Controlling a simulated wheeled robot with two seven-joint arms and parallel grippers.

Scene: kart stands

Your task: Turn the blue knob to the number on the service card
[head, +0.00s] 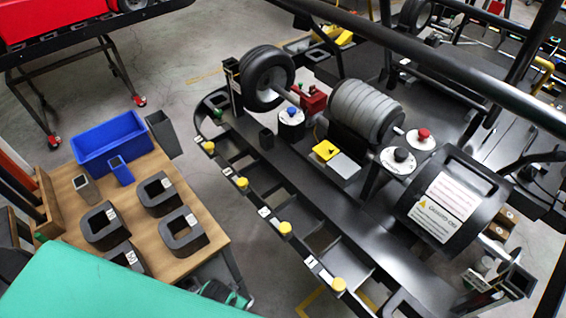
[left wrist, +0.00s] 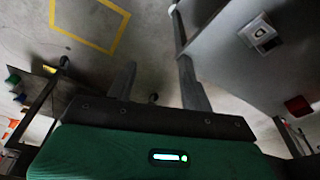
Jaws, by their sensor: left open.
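The blue knob (head: 291,112) sits on a round white dial (head: 291,120) on the black kart frame, left of a grey ribbed cylinder. The dial's marks are too small to read. A white card with red lines and a caution heading (head: 445,205) is on the black drum at right; I cannot tell whether it is the service card, and I read no number. My left gripper (left wrist: 157,68) shows in the left wrist view, open and empty, with floor beyond its fingers. It is away from the knob. My right gripper is not in view.
A black knob (head: 400,154) and a red knob (head: 423,134) stand on white dials further right. A wooden table (head: 205,232) at left holds a blue bin (head: 88,160) and black blocks. Yellow buttons line the kart's front edge.

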